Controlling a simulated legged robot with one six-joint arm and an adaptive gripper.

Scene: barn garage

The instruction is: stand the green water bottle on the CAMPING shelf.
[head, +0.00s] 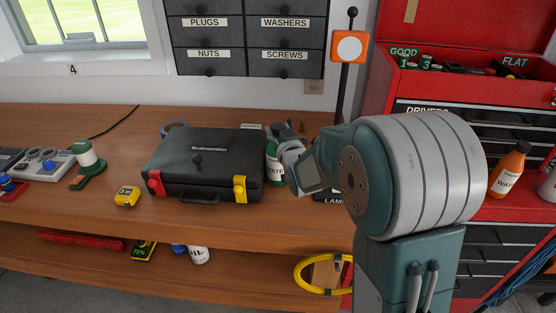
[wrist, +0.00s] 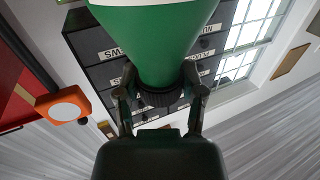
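The green water bottle (head: 274,166) with a white "WATE…" label is at the right end of the black case, partly hidden by my gripper (head: 287,150). It looks upright; I cannot tell whether its base touches the bench. In the wrist view, which is upside down, the bottle's green body (wrist: 158,40) fills the top. The fingers of my gripper (wrist: 160,82) lie on both sides of its narrow end by the dark cap and look closed on it. No shelf marked CAMPING shows in either view.
The black case (head: 205,155) lies on the wooden bench, with a yellow tape measure (head: 127,196) in front. A lower shelf holds a yellow hose (head: 298,275). A red tool cabinet with an orange water bottle (head: 509,170) stands at right. Small drawers (head: 208,62) hang on the wall.

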